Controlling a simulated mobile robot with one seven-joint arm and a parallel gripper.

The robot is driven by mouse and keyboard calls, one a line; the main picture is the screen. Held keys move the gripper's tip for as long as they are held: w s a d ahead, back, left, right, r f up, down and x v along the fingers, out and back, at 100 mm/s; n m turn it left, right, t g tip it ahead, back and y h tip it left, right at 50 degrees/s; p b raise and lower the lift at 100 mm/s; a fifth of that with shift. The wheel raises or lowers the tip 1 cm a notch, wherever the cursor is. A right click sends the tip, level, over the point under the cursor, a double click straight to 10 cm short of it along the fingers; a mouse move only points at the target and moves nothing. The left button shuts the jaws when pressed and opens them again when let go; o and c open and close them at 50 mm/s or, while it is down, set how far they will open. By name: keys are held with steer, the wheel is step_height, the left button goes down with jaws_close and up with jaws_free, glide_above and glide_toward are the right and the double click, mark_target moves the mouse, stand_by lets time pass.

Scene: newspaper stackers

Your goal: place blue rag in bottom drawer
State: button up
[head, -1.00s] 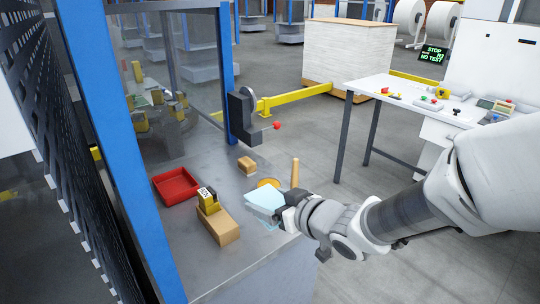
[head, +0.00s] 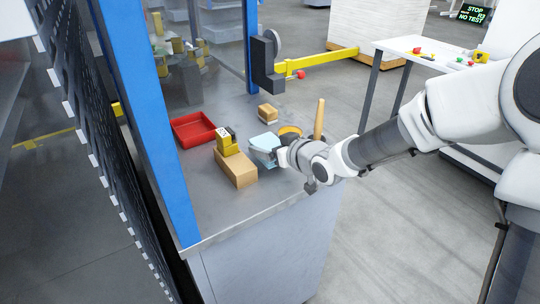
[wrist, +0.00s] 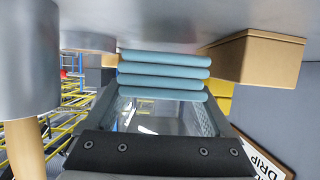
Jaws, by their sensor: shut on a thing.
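The folded light blue rag (head: 265,142) is on the grey metal bench top (head: 215,185), near its right edge. My gripper (head: 280,154) reaches it from the right and is shut on its near edge. In the wrist view, the stacked folds of the rag (wrist: 163,75) show between the jaws, close to the bench surface. I cannot tell whether the rag still touches the bench. The fingertips are mostly hidden. I cannot make out a bottom drawer; the bench's grey front (head: 270,245) shows no clear drawer.
A cardboard box (head: 236,168) with a yellow-black item on it stands left of the rag. A red tray (head: 194,128), a small brown box (head: 268,113), a yellow disc (head: 290,130) and an upright wooden handle (head: 319,118) are nearby. Floor (head: 400,225) right of the bench is open.

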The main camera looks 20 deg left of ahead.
steer(key=shift+f, duration=1.1)
steer(key=shift+f+b, duration=0.25)
steer(key=shift+b, duration=0.15)
steer(key=o, duration=1.2)
steer(key=shift+r, duration=0.1)
steer(key=shift+o, duration=0.2)
